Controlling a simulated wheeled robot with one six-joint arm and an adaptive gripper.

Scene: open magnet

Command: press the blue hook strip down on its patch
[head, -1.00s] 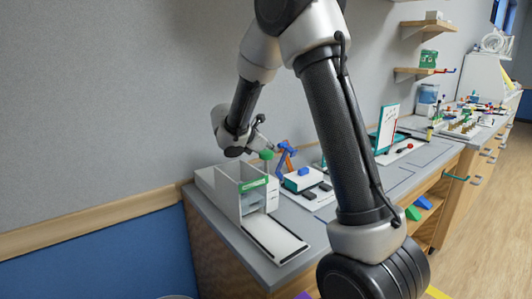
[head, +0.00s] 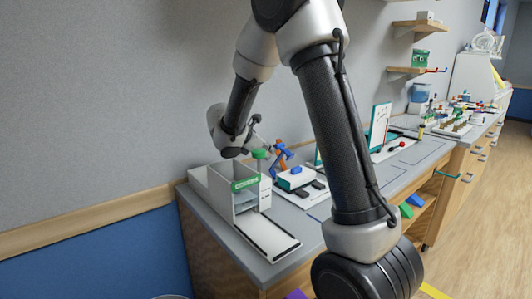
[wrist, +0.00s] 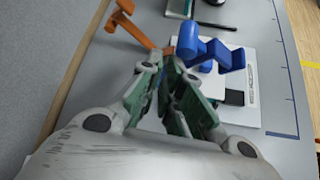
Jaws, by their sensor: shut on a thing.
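My gripper (wrist: 163,78) points away from the camera in the wrist view, its green-padded fingers closed close together. A thin blue sliver shows between the pads, consistent with the blue hook strip; most of it is hidden by the fingers. A larger blue hooked piece (wrist: 218,54) stands just right of the fingertips, and an orange bracket (wrist: 136,30) is to their left. A dark patch (wrist: 235,97) lies on a white board to the right. In the head view my gripper is small, beside the blue and orange pieces (head: 281,156), and its fingertips are not clear.
The wall is close on the left. Bare grey counter (head: 390,178) lies farther right.

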